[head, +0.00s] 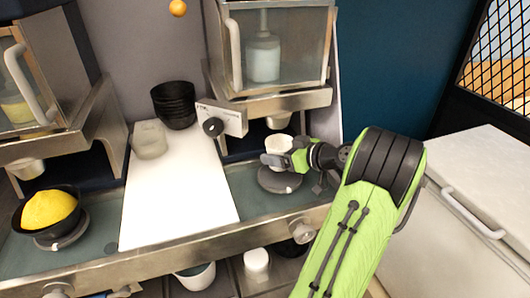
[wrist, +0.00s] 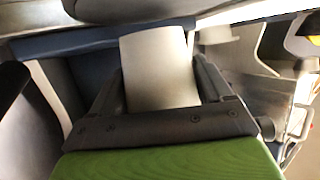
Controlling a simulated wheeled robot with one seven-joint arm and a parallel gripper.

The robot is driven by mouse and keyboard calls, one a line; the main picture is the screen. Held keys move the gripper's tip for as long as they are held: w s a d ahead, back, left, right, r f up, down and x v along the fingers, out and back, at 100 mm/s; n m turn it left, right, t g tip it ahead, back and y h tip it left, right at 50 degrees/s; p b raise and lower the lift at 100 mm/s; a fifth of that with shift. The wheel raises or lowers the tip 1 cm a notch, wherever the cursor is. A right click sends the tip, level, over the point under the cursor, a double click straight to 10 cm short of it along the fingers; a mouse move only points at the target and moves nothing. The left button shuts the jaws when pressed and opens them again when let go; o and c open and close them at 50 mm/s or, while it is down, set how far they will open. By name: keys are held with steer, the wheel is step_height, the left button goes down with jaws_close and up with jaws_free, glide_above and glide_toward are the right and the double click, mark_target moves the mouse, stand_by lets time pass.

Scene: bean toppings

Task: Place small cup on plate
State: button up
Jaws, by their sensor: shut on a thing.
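The small white cup (head: 279,147) is in my gripper, above a grey round plate (head: 279,180) on the right side of the counter. My gripper (head: 282,157) is shut on the cup. In the wrist view the cup (wrist: 158,68) sits between the two dark fingers of my gripper (wrist: 160,92). The cup looks roughly upright. The head view does not clearly show whether its base touches the plate, and my gripper hides part of both.
A dispenser (head: 270,55) hangs just above the cup. A white board (head: 180,195) lies left of the plate, with stacked black bowls (head: 174,105) and a translucent container (head: 149,139) at its back. A black bowl of yellow food (head: 48,210) stands far left.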

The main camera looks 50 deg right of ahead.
steer(key=shift+w+a+f, duration=0.2)
steer(key=shift+w+f, duration=0.6)
steer(key=shift+w, duration=0.05)
steer(key=shift+c, duration=0.9)
steer(key=shift+s+d, duration=0.15)
steer(key=shift+s, duration=0.45)
steer(key=shift+f, duration=0.1)
steer(key=o, duration=1.1)
steer(key=shift+w, duration=0.25)
steer(key=shift+s+r, duration=0.4)
steer(key=p+v, duration=0.2)
steer(key=v, duration=0.9)
steer(key=shift+s, duration=0.2)
